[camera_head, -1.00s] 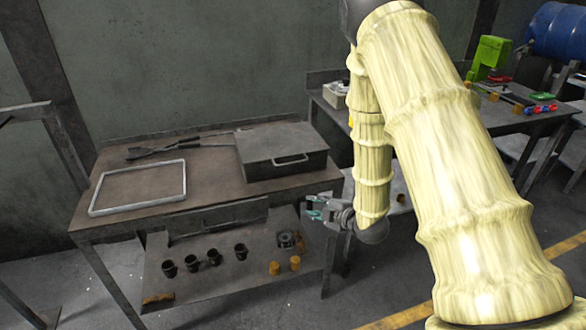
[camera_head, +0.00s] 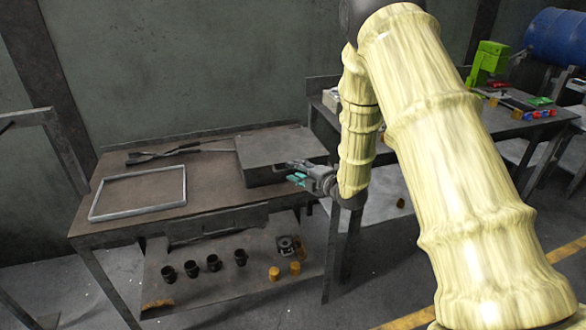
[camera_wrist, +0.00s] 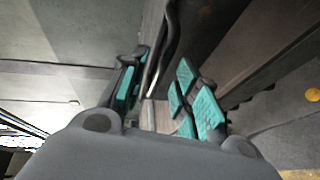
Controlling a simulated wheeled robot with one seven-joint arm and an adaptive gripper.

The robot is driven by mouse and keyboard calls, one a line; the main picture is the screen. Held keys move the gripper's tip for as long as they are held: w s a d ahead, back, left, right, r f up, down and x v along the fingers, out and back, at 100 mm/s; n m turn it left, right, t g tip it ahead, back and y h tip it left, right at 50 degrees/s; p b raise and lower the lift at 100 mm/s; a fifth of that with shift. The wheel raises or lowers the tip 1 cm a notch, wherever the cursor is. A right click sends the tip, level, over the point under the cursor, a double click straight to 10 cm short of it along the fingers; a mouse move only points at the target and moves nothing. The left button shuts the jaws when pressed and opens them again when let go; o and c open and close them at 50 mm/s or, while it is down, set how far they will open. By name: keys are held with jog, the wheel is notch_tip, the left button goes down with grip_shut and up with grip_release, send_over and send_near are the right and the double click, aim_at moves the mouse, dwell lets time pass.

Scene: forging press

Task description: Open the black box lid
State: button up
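The black box (camera_head: 275,146) sits on the right part of the workbench, with its flat lid closed. My gripper (camera_head: 297,174) is at the front of the box, at the height of the lid handle, and hides the handle in the head view. In the wrist view the teal-padded fingers (camera_wrist: 160,97) are spread apart. The curved metal handle (camera_wrist: 166,52) runs into the gap between them. I cannot tell whether a pad touches it.
A metal frame (camera_head: 139,213) and dark tongs (camera_head: 165,152) lie on the workbench (camera_head: 210,183) left of the box. Several dark cups (camera_head: 213,262) and some orange pieces (camera_head: 274,273) stand on the lower shelf. A second table (camera_head: 500,124) with tools is behind my arm.

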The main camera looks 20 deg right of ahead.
jog(key=shift+x, duration=1.15)
grip_shut()
